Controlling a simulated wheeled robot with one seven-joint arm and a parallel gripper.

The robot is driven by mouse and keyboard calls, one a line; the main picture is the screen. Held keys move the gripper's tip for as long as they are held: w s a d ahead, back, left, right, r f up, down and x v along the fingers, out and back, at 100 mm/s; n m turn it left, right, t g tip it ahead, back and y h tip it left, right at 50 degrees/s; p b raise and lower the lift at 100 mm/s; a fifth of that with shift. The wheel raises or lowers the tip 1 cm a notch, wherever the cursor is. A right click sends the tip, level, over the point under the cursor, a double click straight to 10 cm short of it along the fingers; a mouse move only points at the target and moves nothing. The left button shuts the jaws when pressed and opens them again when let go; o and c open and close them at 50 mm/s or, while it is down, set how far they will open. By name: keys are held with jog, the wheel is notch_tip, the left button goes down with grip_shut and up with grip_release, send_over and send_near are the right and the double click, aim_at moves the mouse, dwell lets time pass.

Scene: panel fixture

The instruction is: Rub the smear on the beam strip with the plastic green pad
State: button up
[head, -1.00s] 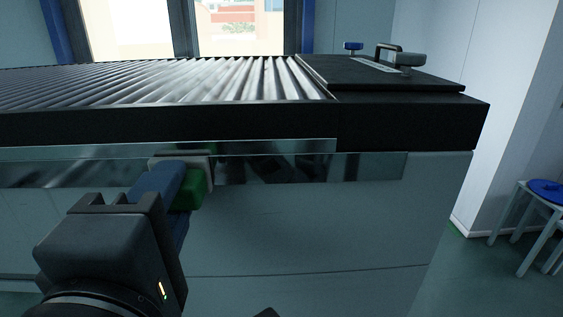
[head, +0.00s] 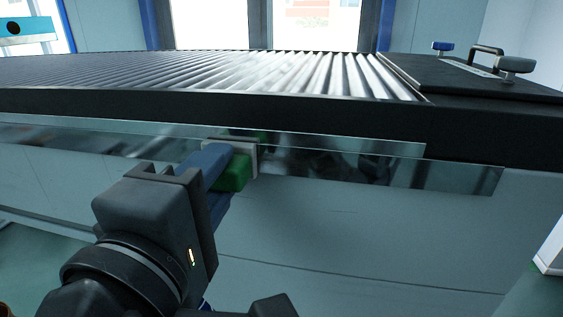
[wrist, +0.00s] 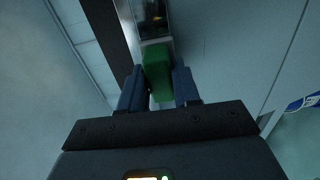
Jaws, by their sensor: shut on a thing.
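The green pad (head: 234,172) has a green block body and a pale grey face plate. My gripper (head: 208,168) is shut on the green block with its blue fingers. In the wrist view the pad (wrist: 157,72) sits between the two fingers (wrist: 159,88). The pad's pale face is against or very close to the shiny beam strip (head: 440,172), which runs along the front below the dark edge; exact contact I cannot tell. The strip also shows in the wrist view (wrist: 152,18). Darker blotches on the strip right of the pad may be reflections; I cannot make out the smear for certain.
Above the strip is a thick black edge (head: 330,120) and a ribbed metal top (head: 250,72). A dark plate with a handle (head: 486,50) and knobs lies at the back right. Pale panelling (head: 380,235) lies below the strip, with free room in front.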

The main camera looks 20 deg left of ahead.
jog(key=shift+v, duration=2.95)
jog(key=v, duration=0.3)
jog(key=shift+w, duration=0.15)
jog(key=x, duration=0.6)
jog(key=shift+w, duration=0.3)
jog(key=shift+x, duration=1.05)
